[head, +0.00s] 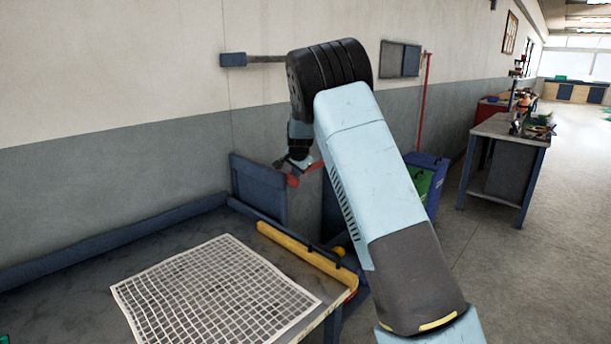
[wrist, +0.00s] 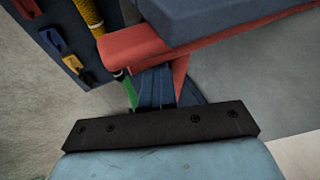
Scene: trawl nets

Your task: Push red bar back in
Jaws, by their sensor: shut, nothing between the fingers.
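The red bar (wrist: 143,46) shows in the wrist view, with a broad end toward the left and its length running right beneath a thick blue slab (wrist: 205,14). In the head view, small red parts of it (head: 292,180) show beside the blue panel at the wall. My gripper (head: 292,162) is shut and empty, close above the red bar in the head view. I cannot tell whether they touch. In the wrist view the dark wrist plate crosses the lower part, and the fingertips are not clearly made out against the blue and red shapes beyond it.
A workbench with a white grid sheet (head: 215,292) and a yellow rail (head: 305,255) stands front left. Green (head: 419,187) and blue (head: 432,163) bins stand behind my arm. A dark board (wrist: 62,50) with coloured clips hangs in the wrist view.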

